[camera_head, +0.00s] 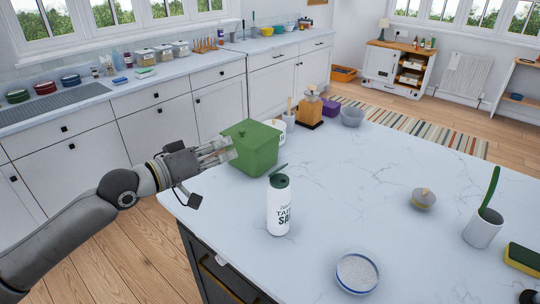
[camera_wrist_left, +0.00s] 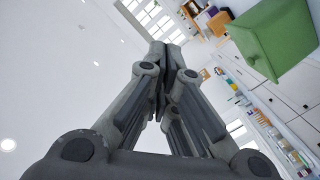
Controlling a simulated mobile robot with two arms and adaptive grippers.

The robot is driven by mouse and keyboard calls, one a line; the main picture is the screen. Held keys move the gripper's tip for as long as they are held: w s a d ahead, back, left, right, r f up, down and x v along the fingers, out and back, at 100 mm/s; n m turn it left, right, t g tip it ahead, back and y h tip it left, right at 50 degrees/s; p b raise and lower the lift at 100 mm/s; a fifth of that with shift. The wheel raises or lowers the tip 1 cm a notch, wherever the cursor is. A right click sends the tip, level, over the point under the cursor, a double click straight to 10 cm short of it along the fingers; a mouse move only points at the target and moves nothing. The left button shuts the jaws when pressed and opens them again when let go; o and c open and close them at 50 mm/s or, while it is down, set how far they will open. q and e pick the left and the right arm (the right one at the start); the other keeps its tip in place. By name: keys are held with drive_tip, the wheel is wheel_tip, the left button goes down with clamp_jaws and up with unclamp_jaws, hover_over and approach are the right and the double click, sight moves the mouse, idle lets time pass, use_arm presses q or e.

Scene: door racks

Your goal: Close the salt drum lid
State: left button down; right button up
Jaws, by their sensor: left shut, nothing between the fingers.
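The salt drum (camera_head: 279,208) is a white cylinder with dark lettering, standing upright on the marble island. Its green lid (camera_head: 278,171) is tilted up at the top, with a flap pointing up and to the right. My left gripper (camera_head: 222,149) is left of and behind the drum, at the near-left side of the green box and apart from the drum. In the left wrist view its fingers (camera_wrist_left: 167,58) are together with nothing between them. The salt drum is not in the left wrist view.
A green lidded box (camera_head: 254,155) stands close to the left gripper; it also shows in the left wrist view (camera_wrist_left: 275,40). A bowl of white grains (camera_head: 357,272) is right of the drum. The island's middle is clear.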

use_arm(q)
drive_tip(key=s+n+g, duration=0.1)
drive_tip(key=s, duration=0.1)
drive_tip(key=p, duration=0.5)
hover_over(278, 169)
drive_tip(key=w+a, duration=0.2)
drive_tip(key=a, duration=0.2)
drive_tip(key=f, duration=0.1)
drive_tip(key=s+d+f+p, duration=0.1)
drive_tip(key=d+f+p, duration=0.1)
drive_tip(key=shift+s+f, duration=0.1)
drive_tip(key=shift+s, duration=0.25)
drive_tip(key=shift+d+f, duration=0.1)
drive_tip(key=shift+f, duration=0.15)
